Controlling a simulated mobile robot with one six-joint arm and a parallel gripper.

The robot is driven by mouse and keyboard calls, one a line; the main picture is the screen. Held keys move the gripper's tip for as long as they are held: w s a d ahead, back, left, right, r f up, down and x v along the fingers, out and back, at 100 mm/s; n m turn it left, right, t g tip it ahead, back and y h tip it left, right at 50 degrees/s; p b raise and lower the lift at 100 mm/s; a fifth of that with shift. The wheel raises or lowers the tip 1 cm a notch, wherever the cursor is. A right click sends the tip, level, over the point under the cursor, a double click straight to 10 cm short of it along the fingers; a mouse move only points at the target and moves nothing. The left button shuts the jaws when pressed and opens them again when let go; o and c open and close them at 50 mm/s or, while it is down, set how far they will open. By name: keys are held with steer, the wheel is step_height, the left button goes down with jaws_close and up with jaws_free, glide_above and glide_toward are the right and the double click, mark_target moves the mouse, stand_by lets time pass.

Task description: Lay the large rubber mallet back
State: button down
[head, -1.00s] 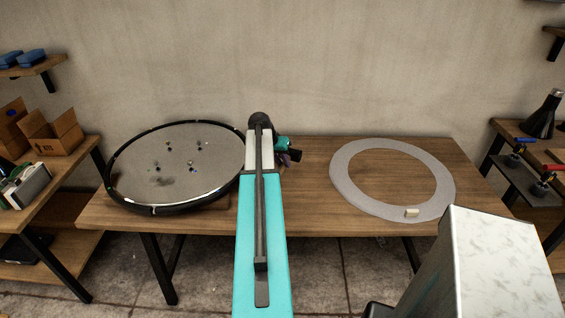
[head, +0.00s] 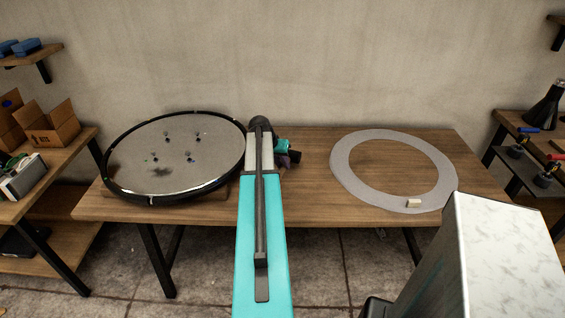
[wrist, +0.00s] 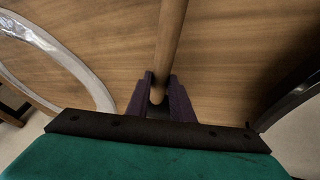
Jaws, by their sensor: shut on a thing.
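My gripper (wrist: 160,82) has purple fingers closed on the wooden handle (wrist: 171,35) of the mallet, seen in the wrist view over the wooden table top. The handle runs out of the top of that view, and the mallet's head is not visible. In the head view my gripper (head: 289,157) shows just right of my turquoise arm, over the middle of the table (head: 305,195). My arm hides part of the table there, and the mallet cannot be made out. I cannot tell whether the mallet touches the table.
A large black-rimmed disc (head: 130,170) with several small knobs lies left on the table. A flat grey ring (head: 345,170) lies right, with a small beige block (head: 413,203) on its near edge. Shelves stand at both sides. Bare table lies between my gripper and the ring.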

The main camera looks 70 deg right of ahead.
steer(key=shift+f+b, duration=0.7)
steer(key=shift+f, duration=0.75)
steer(key=c, duration=1.5)
jaws_free()
steer(key=shift+f, duration=0.1)
steer(key=b+v, duration=0.1)
steer(key=v, duration=1.3)
steer(key=shift+s+d+b, duration=0.1)
steer(key=shift+s+b, duration=0.05)
steer(key=shift+b, duration=0.25)
